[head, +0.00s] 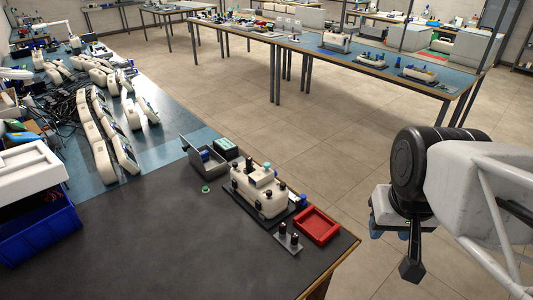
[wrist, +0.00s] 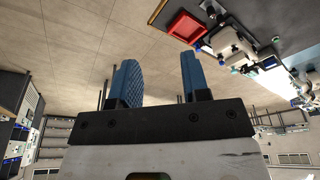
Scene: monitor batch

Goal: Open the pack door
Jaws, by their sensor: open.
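The pack is probably the beige device (head: 260,190) with dark knobs and a blue-topped part, on a dark base near the right corner of the black table. I cannot make out its door or whether that is open. The device also shows in the upper right of the wrist view (wrist: 228,42). My gripper, at the end of my arm at the right of the head view, is off the table's right edge, apart from the device. In the wrist view, my gripper's (wrist: 160,75) two blue fingers are spread with nothing between them.
A red tray (head: 317,225) and a small grey plate with dark pegs (head: 289,241) lie beside the device. A grey bin (head: 204,160) and a green-topped box (head: 225,147) stand behind it. A blue crate (head: 40,236) is at left. The table's front middle is clear.

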